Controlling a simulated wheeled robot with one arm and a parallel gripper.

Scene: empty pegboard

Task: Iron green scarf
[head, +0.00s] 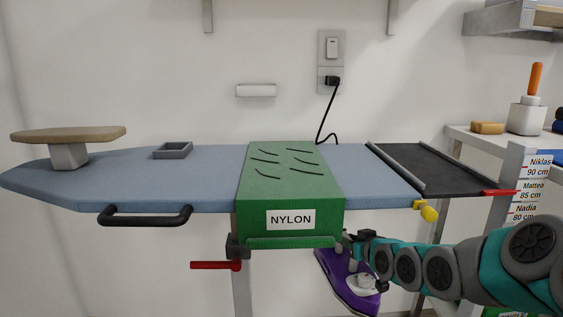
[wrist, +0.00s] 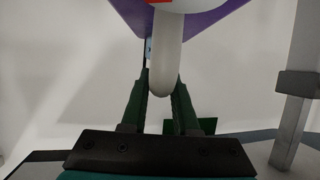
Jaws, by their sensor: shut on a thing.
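The green scarf (head: 294,185) lies across the middle of the ironing board (head: 213,165) and hangs over its front edge. Several dark crease lines show on its top, and a white NYLON label (head: 291,219) is on the hanging part. My gripper (head: 352,240) is below the board's front edge, by the scarf's lower right corner. It is shut on the pale handle (wrist: 167,55) of a purple iron (head: 342,283). The iron is tilted and hangs below board level. In the wrist view its purple body (wrist: 214,22) is cut off by the top edge.
A wooden-topped sleeve form (head: 68,137) and a grey square frame (head: 172,150) stand on the board's left. A black rest (head: 430,168) is at the right end. A black front rail (head: 145,216), yellow knob (head: 428,212) and red lever (head: 215,265) stick out. A cord hangs from the wall plug (head: 332,81).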

